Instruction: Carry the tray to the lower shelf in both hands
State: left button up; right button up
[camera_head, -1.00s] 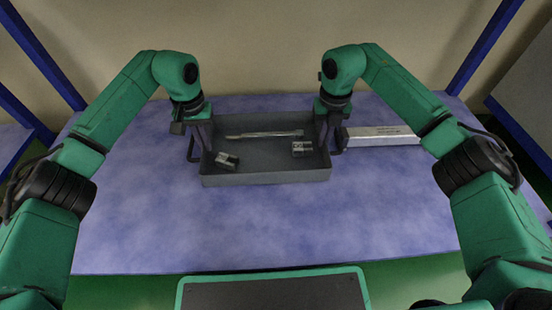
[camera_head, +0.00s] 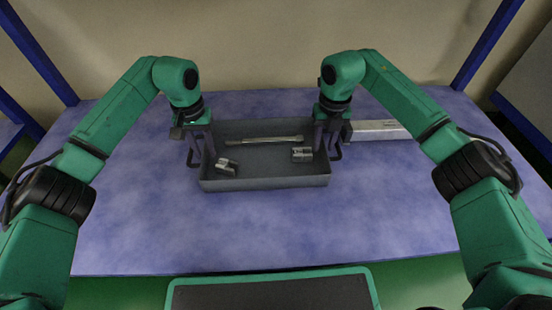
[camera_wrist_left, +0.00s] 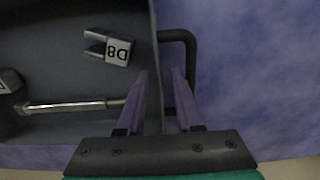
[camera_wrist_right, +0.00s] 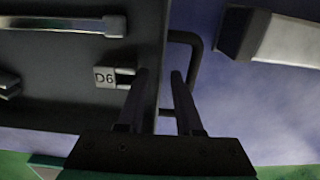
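The dark grey open tray (camera_head: 265,182) stands on the blue-mottled surface (camera_head: 280,235), with a dark loop handle on each side. It holds a metal rod (camera_head: 265,139), a grey forked part (camera_head: 227,167) marked D8 in the left wrist view (camera_wrist_left: 118,51), and another (camera_head: 302,154) marked D6 in the right wrist view (camera_wrist_right: 104,77). My left gripper (camera_head: 201,150) is open, its fingers apart on either side of the tray's left wall. My right gripper (camera_head: 326,148) is open likewise at the right wall. Whether any finger touches the tray is unclear.
A long silver-white box (camera_head: 380,130) lies just right of the tray. Blue posts (camera_head: 487,45) rise at the back corners, and a beige wall (camera_head: 270,50) stands behind. The surface in front of the tray is clear.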

pick_arm(q)
jog(key=shift+r, duration=0.1)
pick_arm(e)
jog(key=shift+r, duration=0.15)
pick_arm(q)
notch_tip(320, 180, up, 12)
pick_arm(e)
notch_tip(320, 180, up, 12)
dwell(0.6)
